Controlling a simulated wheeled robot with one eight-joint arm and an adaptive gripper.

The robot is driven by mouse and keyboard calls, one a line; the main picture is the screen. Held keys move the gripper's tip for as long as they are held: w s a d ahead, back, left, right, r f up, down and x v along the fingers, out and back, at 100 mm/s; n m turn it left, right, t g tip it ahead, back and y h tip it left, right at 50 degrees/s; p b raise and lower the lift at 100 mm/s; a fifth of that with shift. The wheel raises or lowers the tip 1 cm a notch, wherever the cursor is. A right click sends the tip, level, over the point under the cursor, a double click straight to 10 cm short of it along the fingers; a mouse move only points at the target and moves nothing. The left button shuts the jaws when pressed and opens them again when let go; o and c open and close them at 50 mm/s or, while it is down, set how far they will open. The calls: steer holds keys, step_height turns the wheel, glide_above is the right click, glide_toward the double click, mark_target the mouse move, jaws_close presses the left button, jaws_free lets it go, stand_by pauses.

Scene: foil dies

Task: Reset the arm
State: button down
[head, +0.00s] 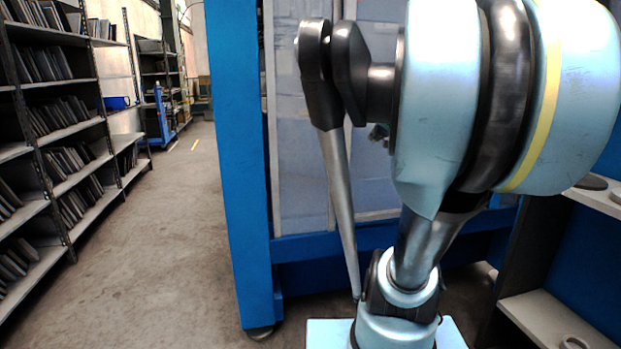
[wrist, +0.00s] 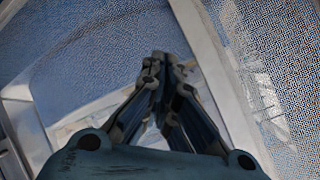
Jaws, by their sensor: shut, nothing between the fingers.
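My gripper (wrist: 160,62) shows in the wrist view. Its two fingers meet at the tips, and it is shut with nothing between them. Beyond the fingertips is a mesh-like panel (wrist: 95,50) with pale frame bars (wrist: 205,50). In the head view my arm is folded up and fills the right half. My gripper cannot be made out there.
A blue cabinet frame (head: 235,160) with pale panels (head: 300,150) stands close behind my arm. Shelves (head: 60,130) with many dark plates line the left. A pale shelf (head: 555,320) is at the lower right. The floor aisle (head: 170,220) on the left is clear.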

steer(key=s+a+f+n+g+h, duration=0.2)
steer(key=s+f+n+g, duration=0.4)
steer(key=s+f, duration=2)
steer(key=f+g, duration=0.1)
steer(key=g, duration=0.2)
steer(key=shift+s+a+f+g, duration=0.2)
steer(key=shift+g, duration=0.1)
